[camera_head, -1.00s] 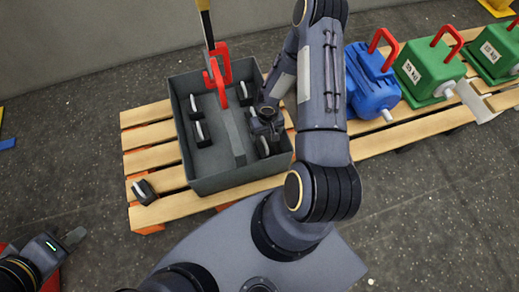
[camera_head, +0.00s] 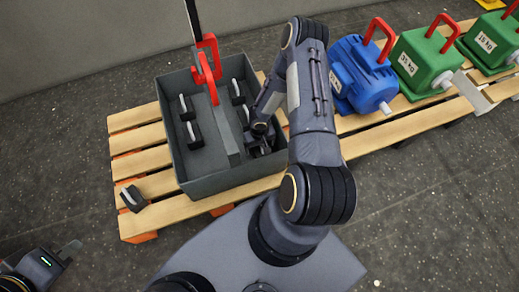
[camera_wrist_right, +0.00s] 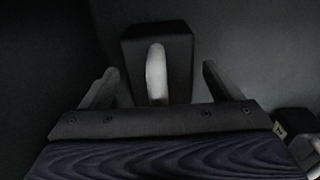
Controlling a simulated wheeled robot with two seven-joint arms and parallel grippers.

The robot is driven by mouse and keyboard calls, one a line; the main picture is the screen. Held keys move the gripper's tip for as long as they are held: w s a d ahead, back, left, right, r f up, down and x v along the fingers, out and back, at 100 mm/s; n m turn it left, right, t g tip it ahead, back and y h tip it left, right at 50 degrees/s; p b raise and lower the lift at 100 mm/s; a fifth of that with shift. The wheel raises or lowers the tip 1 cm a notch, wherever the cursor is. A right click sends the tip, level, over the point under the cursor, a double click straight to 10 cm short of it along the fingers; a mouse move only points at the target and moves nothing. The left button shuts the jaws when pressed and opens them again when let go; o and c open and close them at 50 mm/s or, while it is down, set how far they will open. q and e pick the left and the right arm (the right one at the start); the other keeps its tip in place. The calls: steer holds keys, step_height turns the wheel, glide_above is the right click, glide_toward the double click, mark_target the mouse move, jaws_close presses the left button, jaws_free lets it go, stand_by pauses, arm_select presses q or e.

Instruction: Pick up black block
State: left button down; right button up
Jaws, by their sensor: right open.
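Several black blocks with pale handles stand in the grey crate, such as one at the left (camera_head: 187,107) and one at the back right (camera_head: 237,91). Another black block (camera_head: 131,198) lies outside the crate on the pallet. My right gripper (camera_head: 261,140) is down in the crate's right compartment, near its front. In the right wrist view, a black block (camera_wrist_right: 180,55) with a pale handle lies between and just beyond the open fingers (camera_wrist_right: 157,88); I cannot tell whether they touch it. My left gripper (camera_head: 67,248) is at the lower left, away from the crate, its jaws unclear.
The grey crate (camera_head: 208,185) has a middle divider and stands on a wooden pallet (camera_head: 135,139). A red hook (camera_head: 208,65) hangs over it. A blue motor (camera_head: 360,75) and green weights (camera_head: 424,60) stand to the right. Another dark block (camera_wrist_right: 295,125) shows in the right wrist view.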

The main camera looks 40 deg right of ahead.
jaws_close()
steer(key=shift+w+r, duration=0.1)
steer(key=shift+r, duration=0.05)
stand_by(0.5)
steer(key=shift+r, duration=0.1)
